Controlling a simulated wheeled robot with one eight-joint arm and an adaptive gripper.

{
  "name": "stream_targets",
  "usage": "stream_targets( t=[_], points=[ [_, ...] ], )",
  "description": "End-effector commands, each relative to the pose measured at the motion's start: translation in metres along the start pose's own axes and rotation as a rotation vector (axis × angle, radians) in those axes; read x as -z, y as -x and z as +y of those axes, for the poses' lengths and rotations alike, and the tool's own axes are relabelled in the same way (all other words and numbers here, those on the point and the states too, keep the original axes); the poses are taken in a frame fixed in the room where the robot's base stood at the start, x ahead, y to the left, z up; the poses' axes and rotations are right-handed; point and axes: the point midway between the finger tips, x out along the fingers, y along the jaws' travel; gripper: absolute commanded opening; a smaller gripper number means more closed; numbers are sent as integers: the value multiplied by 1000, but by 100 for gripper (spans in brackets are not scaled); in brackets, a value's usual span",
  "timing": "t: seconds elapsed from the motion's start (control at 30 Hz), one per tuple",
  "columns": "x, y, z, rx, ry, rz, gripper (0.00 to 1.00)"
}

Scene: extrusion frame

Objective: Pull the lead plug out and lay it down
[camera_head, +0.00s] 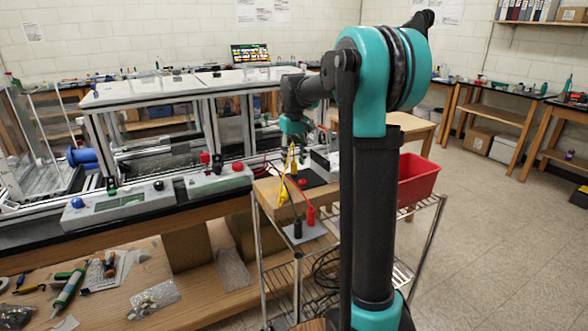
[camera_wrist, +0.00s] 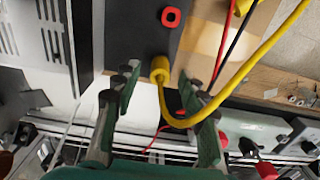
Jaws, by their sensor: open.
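The yellow lead plug (camera_wrist: 160,69) stands in the black panel (camera_wrist: 128,28) in the wrist view. Its yellow cable (camera_wrist: 243,78) loops below the plug and runs up to the right. My gripper (camera_wrist: 160,86) is open, with one finger on each side of the plug. I see a gap on both sides; whether the fingertips reach down to the plug's depth I cannot tell. In the head view my gripper (camera_head: 294,145) is low over the bench corner, with the yellow lead (camera_head: 283,193) hanging there.
A red socket (camera_wrist: 171,17) is on the same panel. Red and black leads run beside the yellow cable; a red plug (camera_head: 311,215) and a black plug (camera_head: 297,229) stand below. A red bin (camera_head: 417,179) sits on the wire cart at right. The extrusion frame (camera_head: 100,120) stands left.

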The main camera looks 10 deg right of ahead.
Motion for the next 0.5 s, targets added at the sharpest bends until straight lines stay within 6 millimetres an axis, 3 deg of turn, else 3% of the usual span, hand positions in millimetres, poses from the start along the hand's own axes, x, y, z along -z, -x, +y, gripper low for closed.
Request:
stream_targets(
  t=[0.2,0.5],
  points=[
    [0,-18,0,0,0,0,42],
    [0,-24,0,0,0,0,42]
  ],
)
